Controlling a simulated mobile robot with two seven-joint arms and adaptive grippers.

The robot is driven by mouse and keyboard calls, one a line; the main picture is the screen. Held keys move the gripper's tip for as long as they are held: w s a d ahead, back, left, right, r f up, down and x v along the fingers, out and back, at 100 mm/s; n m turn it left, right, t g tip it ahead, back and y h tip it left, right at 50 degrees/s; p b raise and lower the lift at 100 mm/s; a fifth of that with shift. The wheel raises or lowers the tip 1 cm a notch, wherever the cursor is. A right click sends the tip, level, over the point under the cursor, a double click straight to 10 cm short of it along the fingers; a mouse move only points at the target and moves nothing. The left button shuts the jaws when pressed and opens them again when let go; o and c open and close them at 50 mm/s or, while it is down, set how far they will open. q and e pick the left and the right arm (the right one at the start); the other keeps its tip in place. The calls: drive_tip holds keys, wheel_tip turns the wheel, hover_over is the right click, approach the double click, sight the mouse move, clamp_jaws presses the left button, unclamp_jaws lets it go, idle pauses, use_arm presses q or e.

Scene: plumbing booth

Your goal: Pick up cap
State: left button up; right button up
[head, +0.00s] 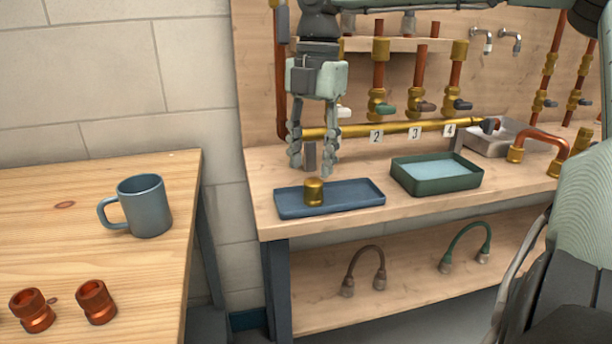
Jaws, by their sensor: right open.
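A small brass cap (313,191) stands on the blue tray (350,196) at the left front of the workbench. My right gripper (312,170) points down above the tray, with its two fingers spread apart and nothing between them. In the picture its fingertips are just above the cap, one to each side. How far the gripper is from the cap in depth is hard to tell. My left gripper is not in view.
A green tray (436,178) sits right of the blue one. Behind them run a brass pipe (400,129) and copper risers with valves.

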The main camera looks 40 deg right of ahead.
sight(313, 180)
drive_tip(key=shift+w+d+r+h, duration=0.1)
drive_tip(key=shift+w+r+h, duration=0.2)
drive_tip(key=shift+w+r, duration=0.1)
drive_tip(key=shift+w+f, duration=0.1)
drive_tip(key=shift+f, duration=0.05)
drive_tip(key=f, duration=0.3)
drive_tip(key=d+f, duration=0.1)
drive_tip(key=f, duration=0.2)
drive_tip(key=shift+d+f, duration=0.1)
drive_tip(key=shift+f, duration=0.5)
drive_tip(key=c, duration=0.9)
wheel_tip(313, 180, up, 11)
drive_tip(key=shift+f+p, duration=0.2)
drive_tip(key=shift+p, duration=0.25)
use_arm(q)
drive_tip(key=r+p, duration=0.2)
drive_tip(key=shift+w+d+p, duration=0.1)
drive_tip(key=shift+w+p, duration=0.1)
drive_tip(key=shift+p, duration=0.15)
use_arm(e)
wheel_tip(313, 180, up, 4)
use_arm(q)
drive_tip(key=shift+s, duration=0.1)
use_arm(e)
drive_tip(key=shift+f, duration=0.1)
